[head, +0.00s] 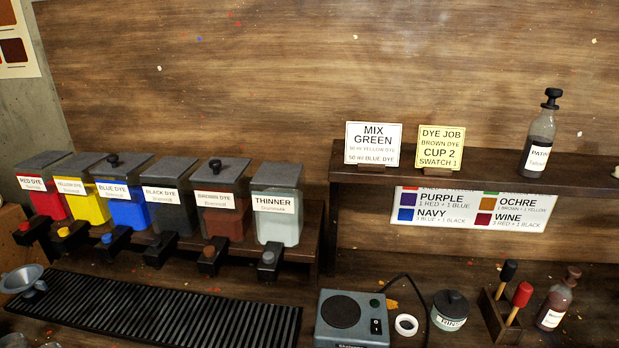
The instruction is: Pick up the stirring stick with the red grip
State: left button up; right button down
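The stirring stick with the red grip (522,294) stands in a small dark wooden holder (494,315) at the lower right, leaning a little to the right. Its pale shaft shows below the grip, and its lower end is hidden in the holder. A second stick with a black grip (508,271) stands in the same holder, behind and to the left. Neither of my grippers is in the head view.
A brown bottle (556,301) stands close to the right of the red grip. A lidded jar (450,309), a white ring (406,325) and a hot plate (352,316) are to the left. A shelf (460,172) overhangs behind. Dye dispensers (222,206) line the left.

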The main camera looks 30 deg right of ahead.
aim_at(521, 295)
jog(key=z, duration=2.25)
